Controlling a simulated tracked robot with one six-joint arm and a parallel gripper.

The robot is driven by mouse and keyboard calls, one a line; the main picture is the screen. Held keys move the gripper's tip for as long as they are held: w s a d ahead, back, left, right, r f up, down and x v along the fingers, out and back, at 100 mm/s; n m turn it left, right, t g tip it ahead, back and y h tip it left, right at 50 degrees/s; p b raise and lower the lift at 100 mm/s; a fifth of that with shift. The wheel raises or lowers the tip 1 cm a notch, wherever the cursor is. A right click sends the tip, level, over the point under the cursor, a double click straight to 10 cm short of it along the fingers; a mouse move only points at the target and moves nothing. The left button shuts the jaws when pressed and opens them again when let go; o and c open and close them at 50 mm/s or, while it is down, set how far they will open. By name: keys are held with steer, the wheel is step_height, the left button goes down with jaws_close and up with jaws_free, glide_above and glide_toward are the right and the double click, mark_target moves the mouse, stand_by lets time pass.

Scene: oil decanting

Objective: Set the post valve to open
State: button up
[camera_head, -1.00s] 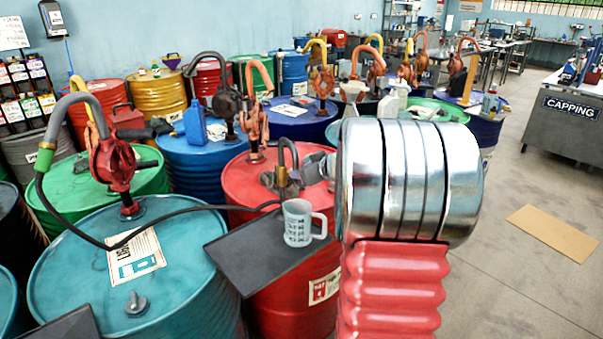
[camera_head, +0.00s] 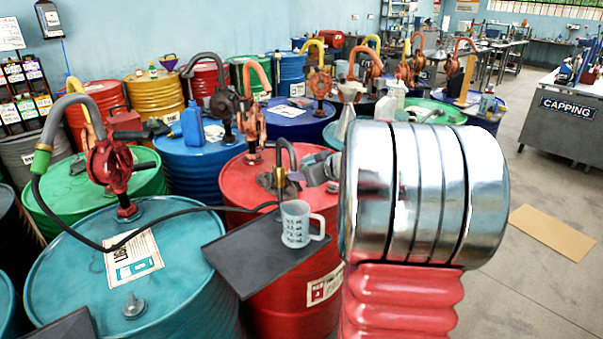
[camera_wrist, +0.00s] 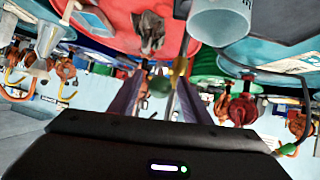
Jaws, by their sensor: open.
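The post valve (camera_head: 281,178) has a brass-coloured body under a dark curved spout, above a dark tray on the red drum. It also shows in the wrist view (camera_wrist: 180,66), where the picture is upside down. A green round knob (camera_wrist: 160,87) appears between my fingers there; I cannot tell whether they touch it. My gripper (camera_wrist: 158,78) is open, its two fingers pointing toward the valve. In the head view the gripper (camera_head: 318,171) is just right of the valve, partly hidden by my arm. The lever's setting is unclear.
A black hose runs from the teal drum's red pump (camera_head: 112,165) toward the valve. Several drums with pumps crowd behind. Open floor lies right, with a cardboard sheet (camera_head: 552,233).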

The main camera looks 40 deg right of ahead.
steer(key=v, duration=1)
steer(key=shift+s+a, duration=0.1)
steer(key=shift+s, duration=0.05)
